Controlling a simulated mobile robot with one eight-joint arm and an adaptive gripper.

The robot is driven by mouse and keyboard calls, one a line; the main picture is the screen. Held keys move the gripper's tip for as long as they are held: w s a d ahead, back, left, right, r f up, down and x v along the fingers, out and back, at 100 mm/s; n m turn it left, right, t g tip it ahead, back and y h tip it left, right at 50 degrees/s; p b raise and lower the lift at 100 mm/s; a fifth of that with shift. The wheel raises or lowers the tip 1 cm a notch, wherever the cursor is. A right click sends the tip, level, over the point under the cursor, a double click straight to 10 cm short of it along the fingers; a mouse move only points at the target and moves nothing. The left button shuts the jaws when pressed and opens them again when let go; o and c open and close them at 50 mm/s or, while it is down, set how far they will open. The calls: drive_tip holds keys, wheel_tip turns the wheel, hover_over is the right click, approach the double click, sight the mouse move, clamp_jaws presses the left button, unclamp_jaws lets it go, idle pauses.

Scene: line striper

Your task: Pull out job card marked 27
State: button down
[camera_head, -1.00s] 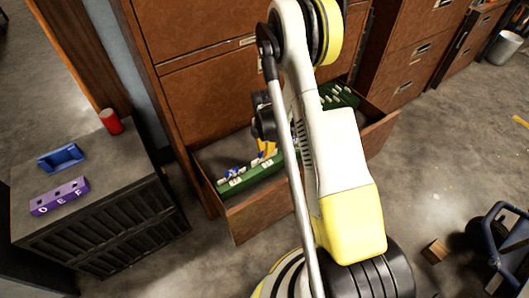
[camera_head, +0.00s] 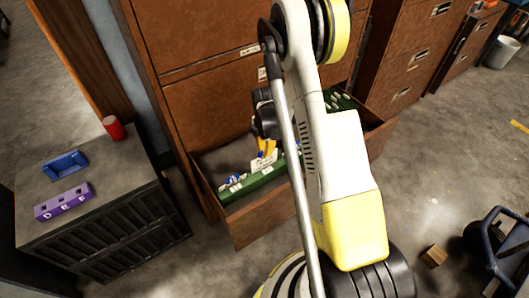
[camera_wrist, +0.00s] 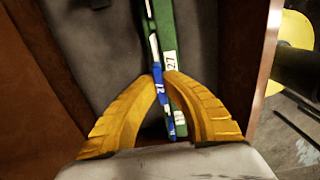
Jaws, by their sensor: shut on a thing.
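My gripper (camera_wrist: 160,78) has yellow fingers closed on a job card with a blue tab (camera_wrist: 158,92) in the wrist view. A white label reading 27 (camera_wrist: 170,62) sits on the green rail (camera_wrist: 166,25) just right of the card. In the head view, my gripper (camera_head: 266,148) is over the open drawer (camera_head: 262,223), with a pale card (camera_head: 261,163) showing under its fingers. The green rail (camera_head: 262,181) in the drawer carries white labels and blue tabs (camera_head: 236,178). My arm hides the drawer's middle.
A dark cabinet (camera_head: 100,222) at left holds a purple block lettered D E F (camera_head: 63,202), a blue tray (camera_head: 65,164) and a red can (camera_head: 113,128). A wooden block (camera_head: 434,255) lies on the floor at right. Brown filing cabinets (camera_head: 225,110) stand behind the drawer.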

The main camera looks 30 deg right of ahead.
drive_tip(key=shift+r+p, duration=0.9)
drive_tip(key=shift+r, duration=0.95)
